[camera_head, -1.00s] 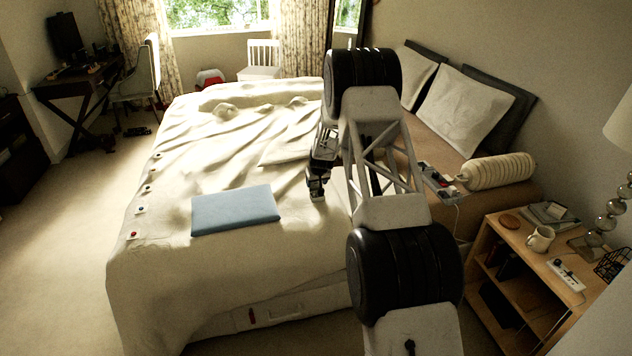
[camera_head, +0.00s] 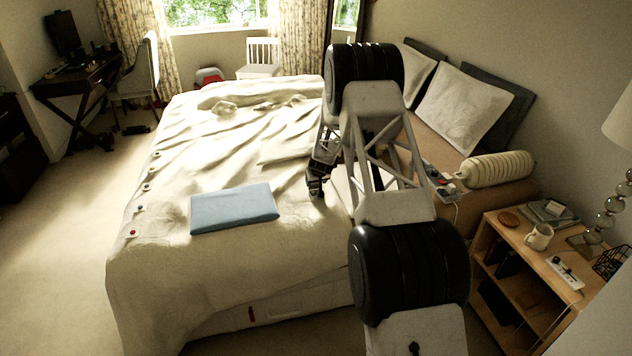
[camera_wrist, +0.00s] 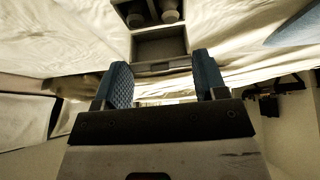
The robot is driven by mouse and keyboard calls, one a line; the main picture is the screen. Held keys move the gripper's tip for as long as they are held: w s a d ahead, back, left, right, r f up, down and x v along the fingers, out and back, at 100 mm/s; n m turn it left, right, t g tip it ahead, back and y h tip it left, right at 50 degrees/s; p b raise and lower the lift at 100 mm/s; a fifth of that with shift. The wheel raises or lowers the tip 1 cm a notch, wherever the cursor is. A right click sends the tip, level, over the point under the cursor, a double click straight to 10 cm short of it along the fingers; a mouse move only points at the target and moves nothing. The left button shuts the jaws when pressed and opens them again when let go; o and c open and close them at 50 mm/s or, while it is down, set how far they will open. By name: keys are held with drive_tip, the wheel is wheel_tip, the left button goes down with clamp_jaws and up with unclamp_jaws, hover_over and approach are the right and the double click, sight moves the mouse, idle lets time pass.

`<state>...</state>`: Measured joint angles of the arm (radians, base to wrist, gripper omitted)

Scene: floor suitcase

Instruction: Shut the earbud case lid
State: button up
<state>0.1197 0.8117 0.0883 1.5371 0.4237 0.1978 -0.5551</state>
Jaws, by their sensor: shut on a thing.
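The earbud case (camera_wrist: 152,24) shows at the top of the wrist view, with two rounded earbuds in its wells. Its hollow lid (camera_wrist: 160,46) stands open, with its inside showing, on the side nearer my gripper. My gripper (camera_wrist: 162,68) has its blue ridged fingers on either side of the lid, apart by about the lid's width, and is shut on it. Exact finger contact is hard to see. In the head view my gripper (camera_head: 316,190) is low over the bed, and the case cannot be made out there.
A blue flat item (camera_head: 234,208) lies on the bed (camera_head: 180,265) left of my gripper. A bolster (camera_head: 496,169) and pillows are at the right. The bed's left part is mostly clear.

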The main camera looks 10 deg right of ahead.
drive_tip(key=o, duration=0.9)
drive_tip(key=shift+o, duration=0.2)
drive_tip(key=shift+r, duration=0.15)
drive_tip(key=v, duration=0.7)
drive_tip(key=shift+s+r, duration=0.2)
drive_tip(key=shift+c, duration=0.3)
